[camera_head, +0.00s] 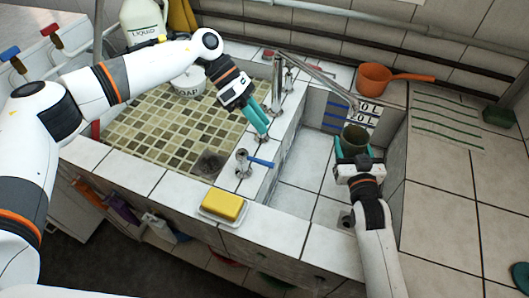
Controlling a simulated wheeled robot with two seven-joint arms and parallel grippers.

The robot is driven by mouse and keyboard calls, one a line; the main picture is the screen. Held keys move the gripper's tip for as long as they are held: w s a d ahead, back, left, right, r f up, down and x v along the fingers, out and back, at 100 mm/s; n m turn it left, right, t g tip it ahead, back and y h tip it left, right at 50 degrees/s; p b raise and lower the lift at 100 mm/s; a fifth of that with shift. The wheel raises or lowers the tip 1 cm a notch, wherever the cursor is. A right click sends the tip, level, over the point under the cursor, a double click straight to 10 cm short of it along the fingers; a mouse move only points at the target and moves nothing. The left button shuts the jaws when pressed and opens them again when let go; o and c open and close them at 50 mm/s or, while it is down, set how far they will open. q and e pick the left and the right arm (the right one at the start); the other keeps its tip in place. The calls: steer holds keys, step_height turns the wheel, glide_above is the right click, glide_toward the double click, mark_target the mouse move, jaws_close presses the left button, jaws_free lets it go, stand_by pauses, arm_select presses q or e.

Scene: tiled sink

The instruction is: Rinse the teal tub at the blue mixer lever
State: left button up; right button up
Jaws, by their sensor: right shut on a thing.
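The tub (355,134) is upright in my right gripper (354,149), over the right-hand basin. I see its dark inside and rim; the teal gripper fingers cover much of its side. No water stream can be made out. The blue mixer lever (261,162) sits on a small metal fitting on the divider between the basins. My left gripper (258,132) points down above and behind the lever, apart from it. Its teal fingers look close together; their gap is unclear.
A yellow sponge (222,205) lies in a white dish on the front ledge. An orange dipper (376,78) stands on the back right ledge. The tiled counter at right (440,205) is mostly clear.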

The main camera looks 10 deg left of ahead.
mark_target(264, 161)
arm_select(q)
step_height(264, 161, up, 4)
steer(key=s+d+m+t+y, duration=0.2)
steer(key=d+m+y, duration=0.15)
steer(key=y, duration=0.45)
steer(key=shift+m, duration=0.45)
steer(key=f, duration=0.3)
steer(key=s+a+f, duration=0.1)
steer(key=f, duration=0.3)
steer(key=s+f, duration=0.1)
steer(key=f, duration=0.3)
steer(key=shift+s+a+f, duration=0.15)
steer(key=shift+a+f, duration=0.1)
steer(key=shift+a, duration=0.05)
jaws_close()
